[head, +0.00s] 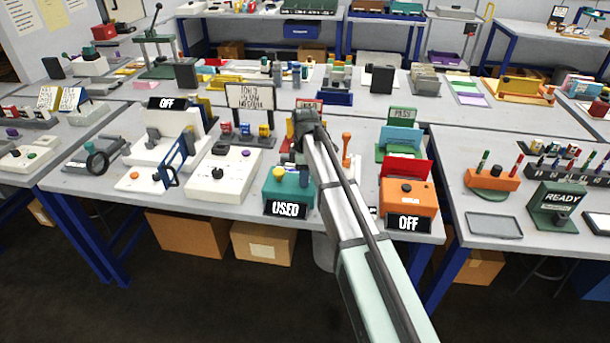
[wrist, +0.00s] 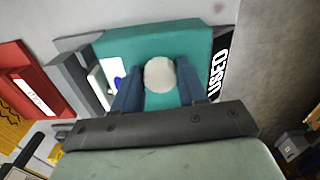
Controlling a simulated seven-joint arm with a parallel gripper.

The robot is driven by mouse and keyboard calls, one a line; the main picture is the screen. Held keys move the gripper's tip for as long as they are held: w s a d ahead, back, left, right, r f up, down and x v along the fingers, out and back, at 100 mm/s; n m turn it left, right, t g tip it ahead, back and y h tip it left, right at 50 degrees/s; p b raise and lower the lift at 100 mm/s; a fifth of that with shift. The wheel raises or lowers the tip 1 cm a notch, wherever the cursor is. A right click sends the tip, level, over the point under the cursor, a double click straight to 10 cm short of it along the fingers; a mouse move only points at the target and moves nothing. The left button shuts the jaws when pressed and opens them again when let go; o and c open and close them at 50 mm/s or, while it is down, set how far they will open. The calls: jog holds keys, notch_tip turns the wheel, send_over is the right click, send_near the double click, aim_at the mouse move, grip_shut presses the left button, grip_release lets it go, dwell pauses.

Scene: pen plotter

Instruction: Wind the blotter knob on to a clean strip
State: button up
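The blotter is a teal box (head: 288,190) at the front edge of the middle table, with a black sign reading USED (head: 286,209). In the wrist view the teal box (wrist: 120,48) has a pale round knob (wrist: 160,74) on it. A white strip with a blue blot (wrist: 118,82) shows beside the knob. My gripper (wrist: 160,88) is open, with one blue finger on each side of the knob; I cannot tell whether they touch it. In the head view my arm's end is above and behind the box, and the fingertips cannot be made out.
An orange box (head: 408,197) with an OFF sign stands right of my arm. A white box with a dark knob (head: 222,175) stands to the left. Bare tabletop lies in front of the white box.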

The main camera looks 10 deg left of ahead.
jog(key=c, duration=0.6)
jog(key=shift+m, duration=0.3)
jog(key=m, duration=0.3)
jog(key=shift+m, duration=0.3)
jog(key=m, duration=0.3)
jog(key=shift+m, duration=0.3)
jog(key=m, duration=0.4)
jog(key=shift+s, duration=0.1)
jog(key=shift+m, duration=2.1)
jog(key=shift+a, duration=0.1)
